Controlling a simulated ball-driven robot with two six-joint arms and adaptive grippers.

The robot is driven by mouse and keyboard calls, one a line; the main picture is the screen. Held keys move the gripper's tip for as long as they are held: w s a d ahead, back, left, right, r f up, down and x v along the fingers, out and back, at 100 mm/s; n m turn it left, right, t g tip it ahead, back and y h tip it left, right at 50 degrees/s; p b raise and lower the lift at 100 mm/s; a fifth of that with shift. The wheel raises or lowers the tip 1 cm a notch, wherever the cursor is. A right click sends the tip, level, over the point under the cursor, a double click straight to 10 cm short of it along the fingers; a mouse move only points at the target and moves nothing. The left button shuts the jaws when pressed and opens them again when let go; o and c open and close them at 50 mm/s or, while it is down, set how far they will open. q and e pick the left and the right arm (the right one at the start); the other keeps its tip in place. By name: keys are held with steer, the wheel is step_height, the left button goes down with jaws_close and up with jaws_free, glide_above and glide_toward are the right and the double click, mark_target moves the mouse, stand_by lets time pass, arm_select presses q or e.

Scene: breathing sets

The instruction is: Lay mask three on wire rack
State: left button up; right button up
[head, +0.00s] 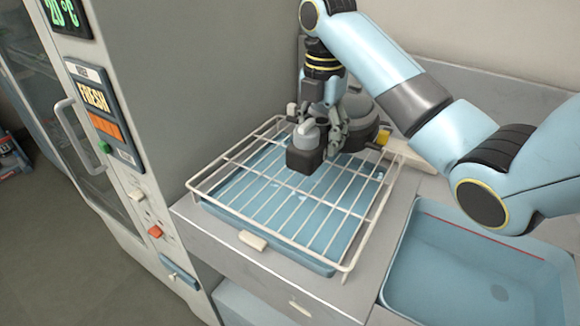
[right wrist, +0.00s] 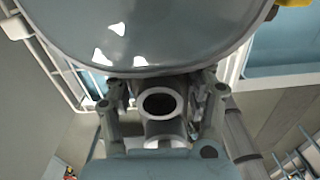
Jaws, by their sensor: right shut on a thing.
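The wire rack (head: 215,172) is a white wire grid lying over a blue tray on the counter. My right gripper (head: 334,135) is over the far part of the rack. It is shut on a grey mask (head: 361,108) with a smooth rounded body and a yellow part at its side. In the right wrist view the mask (right wrist: 150,40) fills the top, and a round hollow port (right wrist: 160,105) sits between the fingers. I cannot tell whether the mask touches the rack. No number shows on it. My left gripper is not in view.
A blue tray (head: 318,263) lies under the rack. A blue basin (head: 440,265) is sunk in the counter at the right. A tall grey cabinet (head: 160,90) with a handled door stands at the left. The near part of the rack is clear.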

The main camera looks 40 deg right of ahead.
steer(key=w+a+f+b, duration=0.1)
steer(key=a, duration=0.1)
steer(key=w+a+f+b, duration=0.1)
steer(key=f, duration=0.1)
steer(key=shift+w+a+b, duration=0.35)
steer(key=shift+a, duration=0.05)
steer(key=shift+w+a+f, duration=0.2)
steer(key=shift+w+a, duration=0.05)
steer(key=shift+f+b, duration=0.3)
steer(key=shift+b, duration=0.15)
steer(key=shift+f+b, duration=0.5)
steer(key=shift+f, duration=1.05)
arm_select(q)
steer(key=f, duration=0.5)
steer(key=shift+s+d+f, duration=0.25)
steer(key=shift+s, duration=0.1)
arm_select(e)
steer(key=o, duration=1.6)
steer(key=shift+s+f, duration=0.1)
steer(key=shift+f, duration=0.05)
steer(key=shift+c, duration=0.2)
